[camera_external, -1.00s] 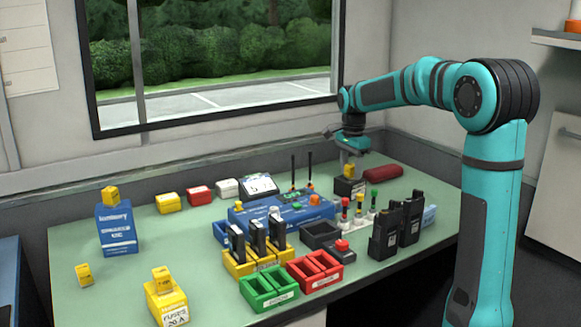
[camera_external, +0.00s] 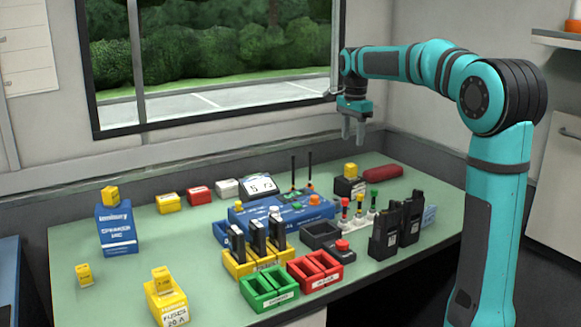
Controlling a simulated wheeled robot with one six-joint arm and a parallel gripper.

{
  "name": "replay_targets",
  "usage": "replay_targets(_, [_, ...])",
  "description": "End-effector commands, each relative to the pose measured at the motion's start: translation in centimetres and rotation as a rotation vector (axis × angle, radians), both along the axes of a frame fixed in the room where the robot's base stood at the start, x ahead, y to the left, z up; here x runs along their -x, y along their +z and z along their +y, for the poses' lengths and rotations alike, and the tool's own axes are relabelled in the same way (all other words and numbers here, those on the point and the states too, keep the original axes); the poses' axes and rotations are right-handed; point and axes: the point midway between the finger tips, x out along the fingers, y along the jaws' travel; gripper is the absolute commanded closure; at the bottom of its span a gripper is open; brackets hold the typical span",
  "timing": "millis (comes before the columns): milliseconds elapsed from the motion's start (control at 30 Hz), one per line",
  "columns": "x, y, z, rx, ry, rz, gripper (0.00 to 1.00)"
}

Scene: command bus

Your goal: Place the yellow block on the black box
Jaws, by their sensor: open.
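A small yellow block (camera_external: 350,170) rests on top of the black box (camera_external: 349,187) at the back right of the table. My gripper (camera_external: 353,143) is open and empty. It hangs with its fingers pointing down above the yellow block, apart from it. Other small yellow blocks show too: one on the blue box (camera_external: 110,196) at the left, one standing on the table (camera_external: 84,274), and one on the yellow fuse box (camera_external: 162,274) at the front.
A dark red case (camera_external: 383,172) lies right of the black box. Two antennas (camera_external: 301,172) stand up to its left on a blue device (camera_external: 283,217). Black radios (camera_external: 397,228) and coloured bins (camera_external: 268,287) crowd the front. Bare green table (camera_external: 165,240) shows at the left.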

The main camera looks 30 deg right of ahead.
Motion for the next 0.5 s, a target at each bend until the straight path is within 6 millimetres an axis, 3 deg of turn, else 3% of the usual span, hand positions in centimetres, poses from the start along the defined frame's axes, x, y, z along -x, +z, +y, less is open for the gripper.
replay_targets(200, [0.0,1.5,0.0,0.0,0.0,0.0,0.51])
replay_targets(500, [0.1,1.7,0.1,0.001,0.005,-0.004,0.51])
